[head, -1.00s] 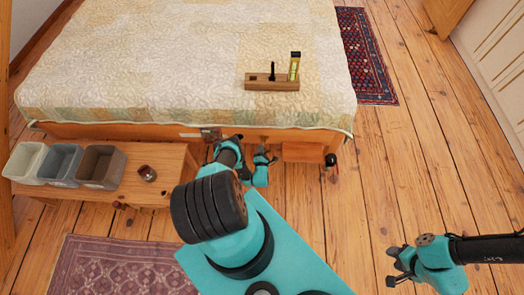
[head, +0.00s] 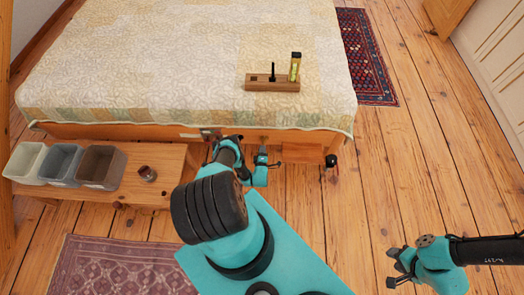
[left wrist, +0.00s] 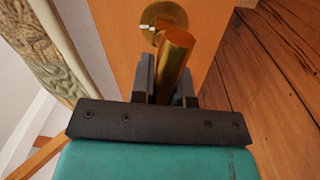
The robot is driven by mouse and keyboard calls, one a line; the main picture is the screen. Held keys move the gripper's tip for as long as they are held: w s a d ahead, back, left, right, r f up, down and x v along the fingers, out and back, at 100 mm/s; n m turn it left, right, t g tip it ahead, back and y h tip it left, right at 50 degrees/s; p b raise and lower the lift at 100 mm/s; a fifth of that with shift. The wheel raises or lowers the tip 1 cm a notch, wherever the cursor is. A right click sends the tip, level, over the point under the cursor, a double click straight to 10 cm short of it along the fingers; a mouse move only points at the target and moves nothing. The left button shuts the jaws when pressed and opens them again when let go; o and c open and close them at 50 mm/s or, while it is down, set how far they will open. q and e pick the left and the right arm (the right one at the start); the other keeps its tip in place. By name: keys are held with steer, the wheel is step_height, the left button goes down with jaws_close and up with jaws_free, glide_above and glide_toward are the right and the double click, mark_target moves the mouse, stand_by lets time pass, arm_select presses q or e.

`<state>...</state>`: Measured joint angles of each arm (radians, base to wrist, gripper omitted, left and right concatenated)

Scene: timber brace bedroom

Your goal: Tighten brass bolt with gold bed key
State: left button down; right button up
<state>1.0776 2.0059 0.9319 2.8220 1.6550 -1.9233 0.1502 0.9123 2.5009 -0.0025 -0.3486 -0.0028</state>
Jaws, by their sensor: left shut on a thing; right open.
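The gold bed key (left wrist: 176,52) is a shiny cylinder between the fingers of my left gripper (left wrist: 166,84), which is shut on it. Beyond it, the round brass bolt (left wrist: 162,16) sits at the orange wooden bed part (left wrist: 120,35). The key's far end overlaps the bolt in the left wrist view; I cannot tell whether they touch. In the head view my left gripper (head: 263,158) is at the bed's foot, and the key and bolt are too small or hidden to make out. My right gripper (head: 395,269) is open and empty above the floor at lower right.
A wooden holder (head: 262,86) with a black tool and a yellow level (head: 295,68) lies on the bed quilt (head: 170,55). A low bench (head: 165,180) at left carries bins (head: 60,163) and a small dark round item (head: 147,173). The floor at right is clear.

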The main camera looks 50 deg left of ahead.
arm_select(q)
steer(key=shift+d, duration=0.15)
steer(key=shift+s+d+n, duration=0.1)
steer(key=shift+n, duration=0.5)
steer(key=shift+s+d, duration=0.1)
steer(key=shift+s, duration=0.1)
steer(key=v, duration=0.8)
steer(key=shift+s+d, duration=0.15)
steer(key=shift+s, duration=0.05)
stand_by(1.5)
steer(key=shift+r, duration=0.15)
